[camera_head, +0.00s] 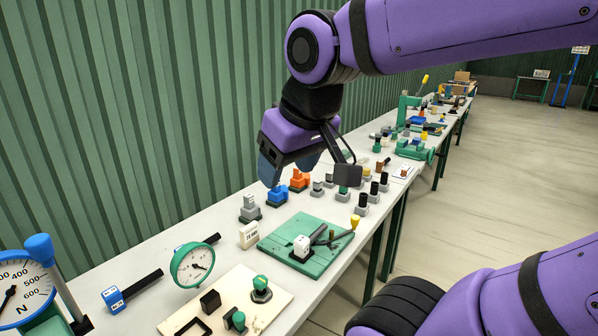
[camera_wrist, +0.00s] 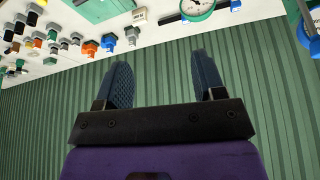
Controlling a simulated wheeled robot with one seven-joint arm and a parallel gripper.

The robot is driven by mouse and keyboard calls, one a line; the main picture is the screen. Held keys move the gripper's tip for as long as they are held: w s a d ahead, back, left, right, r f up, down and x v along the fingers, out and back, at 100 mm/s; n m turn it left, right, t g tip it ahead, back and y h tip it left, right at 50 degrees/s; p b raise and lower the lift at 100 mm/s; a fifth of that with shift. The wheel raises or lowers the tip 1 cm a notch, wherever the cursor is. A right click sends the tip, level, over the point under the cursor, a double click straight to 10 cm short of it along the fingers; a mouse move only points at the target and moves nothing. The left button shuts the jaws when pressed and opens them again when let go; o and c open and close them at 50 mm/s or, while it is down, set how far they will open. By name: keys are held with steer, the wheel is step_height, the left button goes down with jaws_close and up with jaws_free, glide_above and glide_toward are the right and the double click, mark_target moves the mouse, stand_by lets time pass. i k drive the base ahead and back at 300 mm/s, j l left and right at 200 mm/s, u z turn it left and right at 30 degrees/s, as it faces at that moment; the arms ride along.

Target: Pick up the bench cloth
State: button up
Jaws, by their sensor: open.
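I cannot make out a bench cloth for certain in either view. A flat green mat or board (camera_head: 283,247) lies on the bench, with a white block and dark tools on it. Its edge shows at the top of the wrist view (camera_wrist: 98,10). My gripper (camera_head: 288,170) is open and empty, above the far side of the bench near the blue and orange fittings. In the wrist view its two blue fingers (camera_wrist: 162,78) are spread apart, with only the green wall between them.
A blue fitting (camera_head: 277,197) and an orange fitting (camera_head: 299,181) stand below my gripper, with several grey and black ones beside them. A round dial gauge (camera_head: 191,265) and a cream board (camera_head: 275,306) lie nearer. The green corrugated wall (camera_head: 130,120) runs close behind the bench.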

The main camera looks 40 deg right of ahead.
mark_target(346, 154)
steer(key=z, duration=1.45)
steer(key=k, duration=0.1)
steer(key=k+u, duration=0.3)
steer(key=k+j+u, duration=0.15)
steer(key=u, duration=0.2)
steer(key=i+l+u, duration=0.1)
steer(key=l+u, duration=0.5)
steer(key=u, duration=0.2)
steer(key=i+l+u, duration=0.1)
steer(key=l+u, duration=0.3)
steer(key=l, duration=1.3)
steer(key=i+l, duration=0.1)
steer(key=l, duration=1.25)
steer(key=i+l, duration=0.1)
steer(key=l, duration=2.5)
